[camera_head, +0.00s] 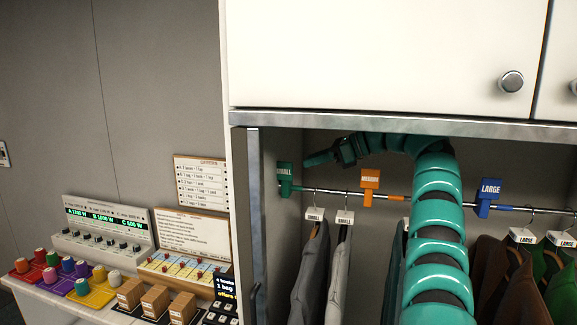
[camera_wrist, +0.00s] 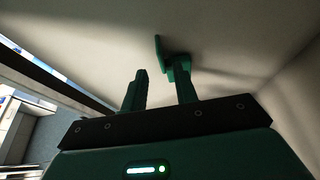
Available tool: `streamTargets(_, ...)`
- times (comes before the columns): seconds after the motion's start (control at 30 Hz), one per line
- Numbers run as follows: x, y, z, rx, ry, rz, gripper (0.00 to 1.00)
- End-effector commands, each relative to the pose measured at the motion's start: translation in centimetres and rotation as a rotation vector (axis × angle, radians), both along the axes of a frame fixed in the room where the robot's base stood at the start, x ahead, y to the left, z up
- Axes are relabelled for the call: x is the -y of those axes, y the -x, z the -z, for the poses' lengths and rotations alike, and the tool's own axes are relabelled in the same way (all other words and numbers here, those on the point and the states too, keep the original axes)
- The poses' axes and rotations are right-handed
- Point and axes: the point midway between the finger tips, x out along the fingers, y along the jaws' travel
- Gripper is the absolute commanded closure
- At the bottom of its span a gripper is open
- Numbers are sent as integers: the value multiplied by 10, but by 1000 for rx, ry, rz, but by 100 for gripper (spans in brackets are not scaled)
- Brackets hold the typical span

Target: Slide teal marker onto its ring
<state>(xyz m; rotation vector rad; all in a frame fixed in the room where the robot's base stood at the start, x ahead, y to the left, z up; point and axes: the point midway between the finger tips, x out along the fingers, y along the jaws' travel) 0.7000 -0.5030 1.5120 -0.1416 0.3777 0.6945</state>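The teal SMALL marker (camera_head: 284,172) is at the left end of the clothes rail in the head view. Its lower end meets the rail beside a small teal piece (camera_head: 298,188), probably its ring; I cannot tell how they fit together. My gripper (camera_head: 314,158) is just right of the marker's upper part and points left towards it. In the wrist view the two fingers of my gripper (camera_wrist: 160,75) stand apart with nothing seen between them. A dark teal plate and block (camera_wrist: 160,48), likely the marker, show just past the right fingertip; contact is unclear.
The rail (camera_head: 335,192) also carries an orange MEDIUM marker (camera_head: 370,180), a blue LARGE marker (camera_head: 489,190) and hanging clothes (camera_head: 340,270). White cupboard doors (camera_head: 380,55) are above. A counter with spools and boxes (camera_head: 155,300) is at the left.

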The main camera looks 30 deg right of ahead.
Motion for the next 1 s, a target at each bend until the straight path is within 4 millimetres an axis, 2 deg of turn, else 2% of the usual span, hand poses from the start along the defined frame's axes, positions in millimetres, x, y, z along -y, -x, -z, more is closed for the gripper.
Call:
streamTargets(0.5, -36, -42, 21, -2, -4, -1, 71)
streamTargets(0.87, -42, -48, 26, 0, -3, -1, 71)
streamTargets(1.0, -41, -47, 26, 0, -3, -1, 96)
